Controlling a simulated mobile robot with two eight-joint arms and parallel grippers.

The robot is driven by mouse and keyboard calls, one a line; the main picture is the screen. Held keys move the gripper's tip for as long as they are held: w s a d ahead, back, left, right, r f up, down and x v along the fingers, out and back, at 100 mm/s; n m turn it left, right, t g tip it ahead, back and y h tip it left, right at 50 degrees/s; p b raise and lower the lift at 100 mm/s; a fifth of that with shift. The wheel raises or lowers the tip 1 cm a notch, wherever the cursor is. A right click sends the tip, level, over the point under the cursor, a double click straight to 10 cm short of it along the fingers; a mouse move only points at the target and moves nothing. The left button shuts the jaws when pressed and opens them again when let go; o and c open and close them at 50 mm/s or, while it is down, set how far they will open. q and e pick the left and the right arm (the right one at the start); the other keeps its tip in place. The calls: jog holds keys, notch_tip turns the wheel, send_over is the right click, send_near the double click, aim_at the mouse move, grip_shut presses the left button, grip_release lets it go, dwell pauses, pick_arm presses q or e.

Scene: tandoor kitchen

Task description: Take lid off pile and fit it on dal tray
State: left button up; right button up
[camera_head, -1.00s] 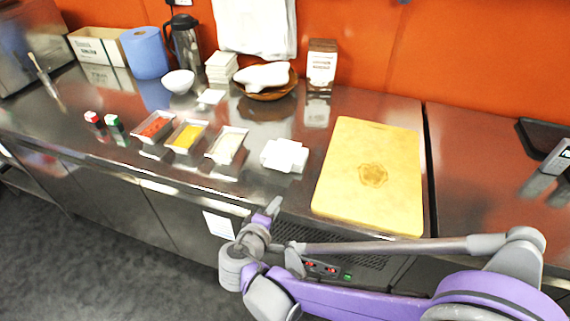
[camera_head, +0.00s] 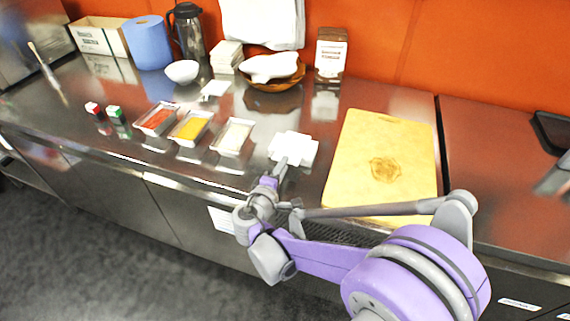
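The tray with yellow contents (camera_head: 191,128), which looks like the dal tray, is the middle one of three small open metal trays on the steel counter. A low pile of flat white pieces (camera_head: 297,145), which look like the lids, lies right of the trays. My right gripper (camera_head: 280,168) is at the near edge of this pile and overlaps it in the picture. I cannot tell whether it touches the pile. Its fingers are too small and edge-on to show whether they are open or shut. My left gripper is out of view.
The red tray (camera_head: 157,118) and white tray (camera_head: 233,137) flank the yellow one. A wooden board (camera_head: 384,150) lies right of the pile. Two small shakers (camera_head: 114,113) stand left. A bowl (camera_head: 182,72), white stack (camera_head: 227,56), and basket (camera_head: 275,84) stand behind.

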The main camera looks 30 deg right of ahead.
jog(key=shift+w+d+f, duration=0.1)
jog(key=shift+w+d, duration=0.3)
jog(key=shift+d, duration=0.05)
grip_shut()
dwell(0.6)
notch_tip(320, 180, up, 3)
jog(key=shift+f+p, duration=0.15)
jog(key=shift+p, duration=0.9)
jog(key=shift+f, duration=0.1)
jog(key=r+p+v, duration=0.2)
jog(key=p+v, duration=0.1)
jog(key=v, duration=1.1)
jog(key=shift+s+r+p, duration=0.2)
jog(key=shift+r+p, duration=0.05)
jog(key=shift+p, duration=0.15)
